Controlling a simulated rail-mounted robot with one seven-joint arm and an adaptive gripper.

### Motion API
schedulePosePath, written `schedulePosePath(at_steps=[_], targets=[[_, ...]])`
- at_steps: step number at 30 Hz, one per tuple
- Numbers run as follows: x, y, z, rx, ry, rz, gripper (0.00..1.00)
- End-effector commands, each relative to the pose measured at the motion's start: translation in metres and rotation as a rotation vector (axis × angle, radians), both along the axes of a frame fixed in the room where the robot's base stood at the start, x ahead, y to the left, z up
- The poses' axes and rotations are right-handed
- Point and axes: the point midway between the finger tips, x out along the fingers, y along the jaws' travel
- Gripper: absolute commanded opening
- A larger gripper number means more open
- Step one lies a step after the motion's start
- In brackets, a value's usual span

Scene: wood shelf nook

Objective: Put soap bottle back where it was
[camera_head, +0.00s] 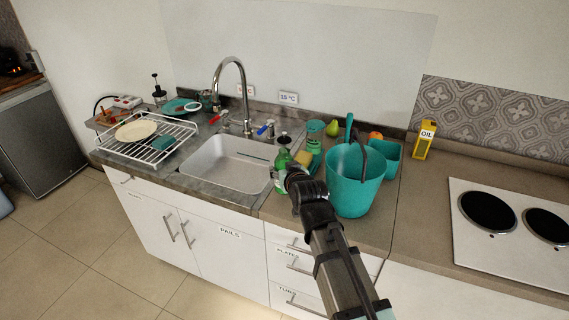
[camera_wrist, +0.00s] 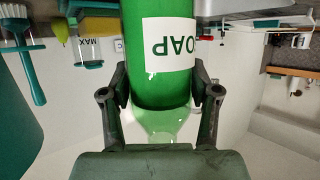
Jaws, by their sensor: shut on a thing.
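The green soap bottle (camera_head: 282,164) with a dark cap is near the right edge of the sink in the head view. In the wrist view the soap bottle (camera_wrist: 157,80) shows a white label and lies between the two fingers. My gripper (camera_wrist: 160,95) is shut on it. In the head view my gripper (camera_head: 293,178) is partly hidden by my own arm.
The sink (camera_head: 225,163) lies left of the bottle. A yellow sponge (camera_head: 303,158), a teal cup (camera_head: 315,135) and a large teal bucket (camera_head: 353,185) crowd the right side. A dish rack (camera_head: 150,160) stands at left, an oil carton (camera_head: 424,140) and stove (camera_head: 515,220) at right.

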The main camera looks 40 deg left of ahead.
Motion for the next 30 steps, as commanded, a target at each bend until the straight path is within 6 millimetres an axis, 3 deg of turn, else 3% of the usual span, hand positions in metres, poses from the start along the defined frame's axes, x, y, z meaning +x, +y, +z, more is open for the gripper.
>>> schedulePosePath(at_steps=[13, 27, 28, 30], targets=[[0.000, 0.000, -0.034, -0.001, -0.001, 0.000, 0.12], [0.000, 0.000, -0.041, 0.001, -0.002, 0.000, 0.12], [0.000, 0.000, -0.041, -0.001, -0.001, 0.000, 0.64], [0.000, 0.000, -0.040, -0.001, -0.001, 0.000, 0.86]])
